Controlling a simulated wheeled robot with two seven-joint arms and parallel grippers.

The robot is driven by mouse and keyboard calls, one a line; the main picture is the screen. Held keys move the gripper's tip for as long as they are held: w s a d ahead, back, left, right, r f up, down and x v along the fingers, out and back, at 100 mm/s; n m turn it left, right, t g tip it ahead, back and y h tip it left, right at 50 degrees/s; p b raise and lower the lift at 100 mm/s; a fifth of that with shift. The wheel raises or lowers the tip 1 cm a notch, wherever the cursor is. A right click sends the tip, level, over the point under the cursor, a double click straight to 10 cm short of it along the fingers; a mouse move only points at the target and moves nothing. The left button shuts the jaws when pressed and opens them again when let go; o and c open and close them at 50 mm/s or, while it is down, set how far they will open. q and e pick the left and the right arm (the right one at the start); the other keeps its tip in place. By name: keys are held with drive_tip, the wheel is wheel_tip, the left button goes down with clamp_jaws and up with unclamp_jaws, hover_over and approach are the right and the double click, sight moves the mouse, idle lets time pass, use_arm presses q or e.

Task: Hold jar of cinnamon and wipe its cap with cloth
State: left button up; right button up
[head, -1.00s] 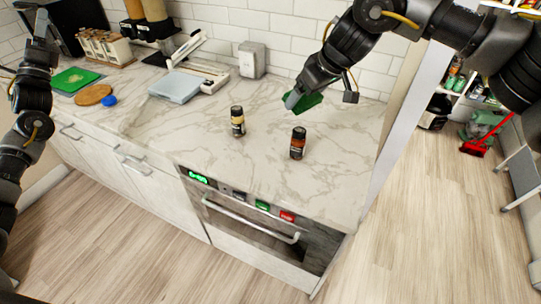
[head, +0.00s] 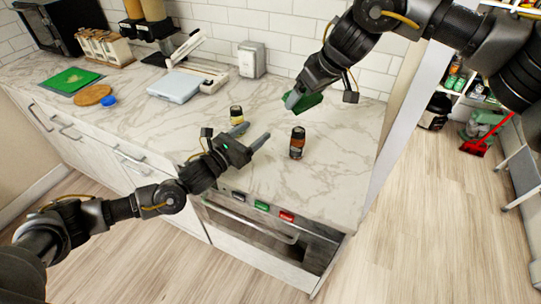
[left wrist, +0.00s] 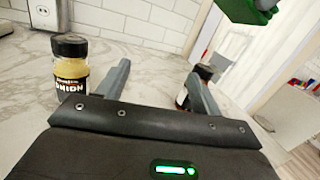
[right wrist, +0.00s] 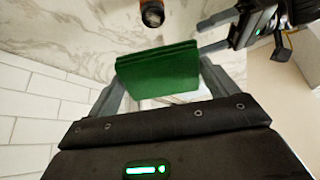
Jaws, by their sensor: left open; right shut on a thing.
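The dark jar with reddish-brown contents (head: 298,143), which I take for the cinnamon, stands upright on the marble counter; its label is not readable. It is partly hidden behind a finger in the left wrist view (left wrist: 205,72) and shows from above in the right wrist view (right wrist: 152,13). My left gripper (head: 254,134) is open and empty, low over the counter, between this jar and a pale-yellow jar labelled onion (left wrist: 72,80). My right gripper (head: 296,99) is shut on a folded green cloth (right wrist: 158,72), held above the counter behind the dark jar.
The onion jar (head: 236,114) stands close beyond my left gripper. A white slicer (head: 190,75), a green cutting board (head: 75,79) and a wooden round board (head: 92,95) lie further left. The counter (head: 335,165) is clear right of the dark jar, up to its edge.

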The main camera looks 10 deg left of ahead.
sight(301, 137)
use_arm(q)
drive_tip(key=s+d+f, duration=0.1)
drive_tip(key=d, duration=0.1)
drive_tip(key=s+d+f+m+g, duration=0.1)
drive_tip(key=s+d, duration=0.1)
drive_tip(key=s+d+f+m+g+h, duration=0.1)
drive_tip(key=s+d, duration=0.1)
drive_tip(key=shift+s+d, duration=0.1)
drive_tip(key=x, duration=1.2)
drive_tip(key=shift+r, duration=0.1)
drive_tip(key=c, duration=1.1)
drive_tip(key=shift+c, duration=0.2)
drive_tip(key=o, duration=1)
drive_tip(key=shift+c, duration=0.2)
drive_tip(key=c, duration=1)
